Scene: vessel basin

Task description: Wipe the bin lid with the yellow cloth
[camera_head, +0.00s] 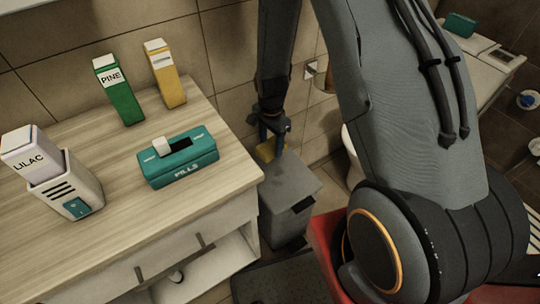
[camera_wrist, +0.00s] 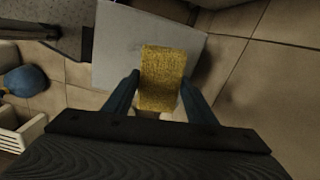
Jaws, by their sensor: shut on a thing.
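The yellow cloth (camera_wrist: 163,75) is held between the two fingers of my gripper (camera_wrist: 162,98) in the wrist view. In the head view the cloth (camera_head: 266,150) shows as a small yellow patch below my gripper (camera_head: 272,132). The grey bin lid (camera_wrist: 118,45) lies beneath the cloth in the wrist view. In the head view the bin lid (camera_head: 291,183) tops a grey bin standing on the floor beside the wooden cabinet. The cloth is over the lid's back part. I cannot tell whether it touches the lid.
The wooden counter (camera_head: 110,220) at left holds a teal pills box (camera_head: 178,160), a green pine carton (camera_head: 120,92), a yellow carton (camera_head: 166,75) and a lilac carton (camera_head: 35,152) in a white holder. The tiled wall (camera_head: 220,50) stands close behind the bin. A blue round thing (camera_wrist: 26,81) lies at left.

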